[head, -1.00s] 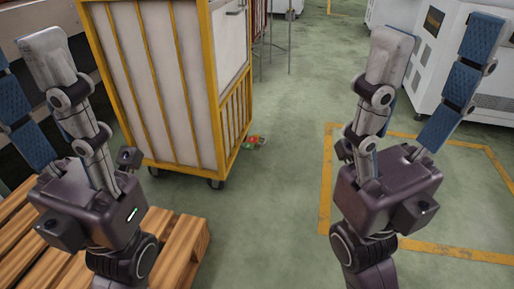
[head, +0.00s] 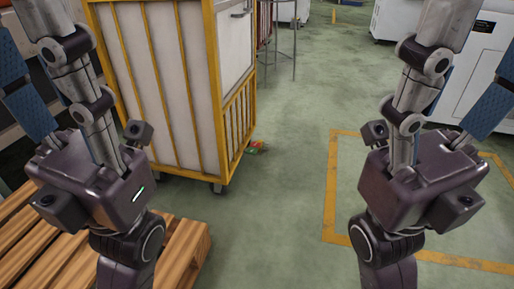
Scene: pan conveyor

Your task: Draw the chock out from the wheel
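A yellow-framed cart (head: 165,95) with pale panels stands left of centre on caster wheels. One caster (head: 217,187) shows at its near right corner. A small red and green object (head: 257,147) lies on the floor by the cart's right side, farther back. It is too small to tell whether it is the chock or touches a wheel. My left gripper (head: 30,65) is at the left, with its fingers spread and empty. My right gripper (head: 475,65) is at the right, also spread and empty. Fingertips are partly cut off. Both are apart from the cart.
A wooden pallet (head: 180,245) lies at the lower left. Yellow floor lines (head: 330,195) mark an area at the right. White machines (head: 480,75) stand at the back right. The green floor (head: 285,210) between my arms is clear.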

